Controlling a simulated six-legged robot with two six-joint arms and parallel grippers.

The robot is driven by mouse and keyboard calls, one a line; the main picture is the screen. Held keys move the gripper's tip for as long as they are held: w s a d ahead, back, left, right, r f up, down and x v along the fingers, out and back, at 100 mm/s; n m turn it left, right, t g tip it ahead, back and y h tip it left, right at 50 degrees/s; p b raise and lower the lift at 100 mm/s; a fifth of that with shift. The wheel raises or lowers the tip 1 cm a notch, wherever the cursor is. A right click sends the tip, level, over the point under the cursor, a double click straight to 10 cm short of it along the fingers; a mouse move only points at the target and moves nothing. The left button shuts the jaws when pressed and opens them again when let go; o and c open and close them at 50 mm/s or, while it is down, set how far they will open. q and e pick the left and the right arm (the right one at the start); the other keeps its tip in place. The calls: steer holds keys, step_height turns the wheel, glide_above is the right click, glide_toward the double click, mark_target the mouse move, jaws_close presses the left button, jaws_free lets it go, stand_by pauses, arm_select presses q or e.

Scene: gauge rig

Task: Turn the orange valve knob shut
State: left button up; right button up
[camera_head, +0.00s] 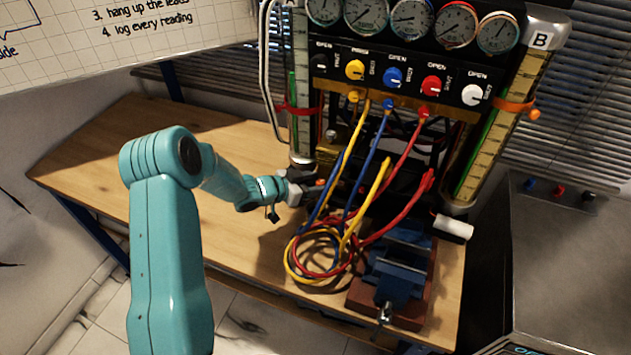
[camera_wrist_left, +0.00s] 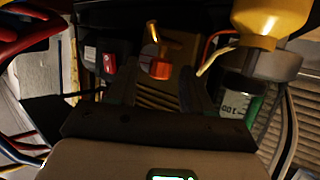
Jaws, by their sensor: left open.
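The orange valve knob (camera_wrist_left: 160,70) shows in the left wrist view, just beyond my left gripper, with a brass fitting (camera_wrist_left: 165,42) above it. My left gripper (camera_wrist_left: 159,84) is open, its dark fingers to either side of the knob in the picture; I cannot tell whether they touch it. In the head view the left gripper (camera_head: 308,190) is low at the left front of the gauge rig, beside the hoses. A small orange spot (camera_head: 320,183) at its tip seems to be the knob, mostly hidden. My right gripper is not in view.
Yellow, blue and red hoses (camera_head: 322,252) hang from the rig and coil on the wooden bench (camera_head: 110,160), right of my gripper. A blue vise (camera_head: 398,262) stands in front. Glass tubes flank the rig. The bench's left part is clear.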

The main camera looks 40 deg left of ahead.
arm_select(q)
steer(key=shift+d, duration=0.1)
steer(key=shift+w, duration=0.1)
jaws_close()
